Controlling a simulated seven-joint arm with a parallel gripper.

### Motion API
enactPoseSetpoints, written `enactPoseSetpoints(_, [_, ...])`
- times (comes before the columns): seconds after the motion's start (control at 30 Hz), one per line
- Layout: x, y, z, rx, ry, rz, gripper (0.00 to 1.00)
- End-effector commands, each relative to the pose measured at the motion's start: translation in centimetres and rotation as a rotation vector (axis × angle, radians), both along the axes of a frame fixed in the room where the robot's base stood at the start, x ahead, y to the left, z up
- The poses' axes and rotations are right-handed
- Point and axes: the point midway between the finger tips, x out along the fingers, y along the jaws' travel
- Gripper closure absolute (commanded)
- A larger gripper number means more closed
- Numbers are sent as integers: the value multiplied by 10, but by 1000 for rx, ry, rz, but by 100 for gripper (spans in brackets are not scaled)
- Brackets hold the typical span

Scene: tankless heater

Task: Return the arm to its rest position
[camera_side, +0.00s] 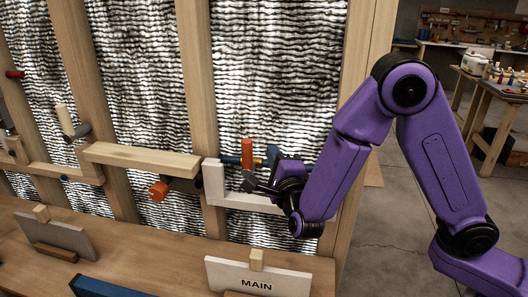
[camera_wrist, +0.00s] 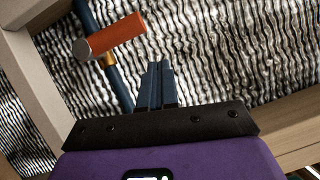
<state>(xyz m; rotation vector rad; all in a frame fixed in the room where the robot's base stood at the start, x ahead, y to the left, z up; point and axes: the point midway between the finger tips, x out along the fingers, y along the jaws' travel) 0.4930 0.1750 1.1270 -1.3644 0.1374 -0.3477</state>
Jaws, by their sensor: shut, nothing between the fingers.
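My gripper (camera_side: 264,188) is at the wall, in front of the white bracket frame, at the end of my purple arm. In the wrist view its two dark fingers (camera_wrist: 160,78) are together with nothing between them. An orange valve handle (camera_side: 247,153) stands upright just above the gripper in the side view. In the wrist view the orange handle (camera_wrist: 117,36), with a grey end, lies to the upper left of the fingertips, apart from them. A blue pipe (camera_wrist: 118,85) with a brass collar runs beside the fingers. My arm is bent, its elbow raised at the right.
The white bracket (camera_side: 213,183) surrounds the gripper's left and lower sides. Another orange handle (camera_side: 159,190) sits under a wooden ledge (camera_side: 140,158). A MAIN sign (camera_side: 258,276) and a blank plate (camera_side: 56,235) stand on the bench (camera_side: 150,255). Floor at right is open.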

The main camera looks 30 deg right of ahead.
Motion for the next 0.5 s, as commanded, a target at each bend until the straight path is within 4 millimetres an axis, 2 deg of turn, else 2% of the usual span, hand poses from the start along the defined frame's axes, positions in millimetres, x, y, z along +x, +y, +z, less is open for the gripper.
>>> enactPoseSetpoints(0.03, [-12,8,0,-1,0,12,100])
enactPoseSetpoints(0.2, [-45,19,0,-1,0,11,100])
enactPoseSetpoints(0.33, [-65,24,0,-2,1,10,100])
enactPoseSetpoints(0.5, [-80,29,0,-1,1,7,100])
